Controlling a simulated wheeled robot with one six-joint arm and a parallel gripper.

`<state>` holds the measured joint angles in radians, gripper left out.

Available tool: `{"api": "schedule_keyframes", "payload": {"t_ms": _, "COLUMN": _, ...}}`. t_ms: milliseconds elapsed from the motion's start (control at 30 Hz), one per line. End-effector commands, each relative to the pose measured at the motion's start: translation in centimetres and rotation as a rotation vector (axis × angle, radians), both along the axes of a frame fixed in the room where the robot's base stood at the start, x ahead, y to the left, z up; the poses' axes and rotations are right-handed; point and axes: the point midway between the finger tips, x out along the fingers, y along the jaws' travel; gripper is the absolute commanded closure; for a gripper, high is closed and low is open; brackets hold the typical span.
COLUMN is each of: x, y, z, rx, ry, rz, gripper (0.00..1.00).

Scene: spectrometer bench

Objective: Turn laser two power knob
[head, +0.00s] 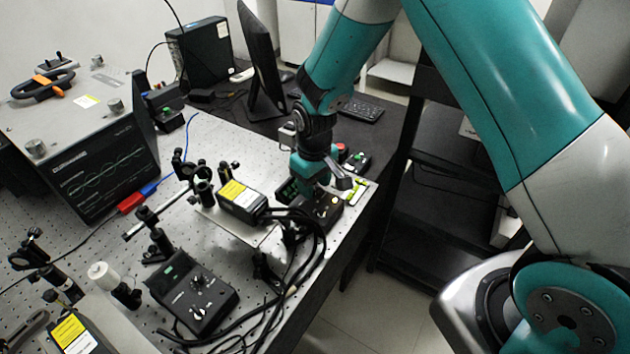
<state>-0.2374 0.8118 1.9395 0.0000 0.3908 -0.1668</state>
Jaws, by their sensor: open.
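My gripper (328,190) hangs at the far right part of the bench, pointing down over a black control box (322,214). The jaws are open and small in view, and they partly cover the box top. I cannot tell whether they touch a knob. A second black control box (192,293) with a knob (198,281) and a small green display sits nearer, clear of my gripper. A black laser unit with a yellow label (241,197) stands left of my gripper. Another yellow-labelled unit (75,332) is at the bottom left. I cannot read which is laser two.
Black cables (300,262) loop in front of the far box. A monitor (262,65) and keyboard (362,108) are behind. A small box with red and green buttons (352,158) sits beyond my gripper.

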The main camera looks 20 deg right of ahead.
Motion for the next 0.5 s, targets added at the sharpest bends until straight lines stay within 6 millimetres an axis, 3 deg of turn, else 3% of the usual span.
{"api": "schedule_keyframes", "payload": {"t_ms": 367, "x": 0.02, "y": 0.02, "z": -0.68, "rx": 0.0, "ry": -0.001, "rz": 0.0, "gripper": 0.55}}
{"api": "schedule_keyframes", "payload": {"t_ms": 500, "x": 0.01, "y": 0.02, "z": -0.67, "rx": 0.0, "ry": -0.001, "rz": 0.0, "gripper": 0.85}}
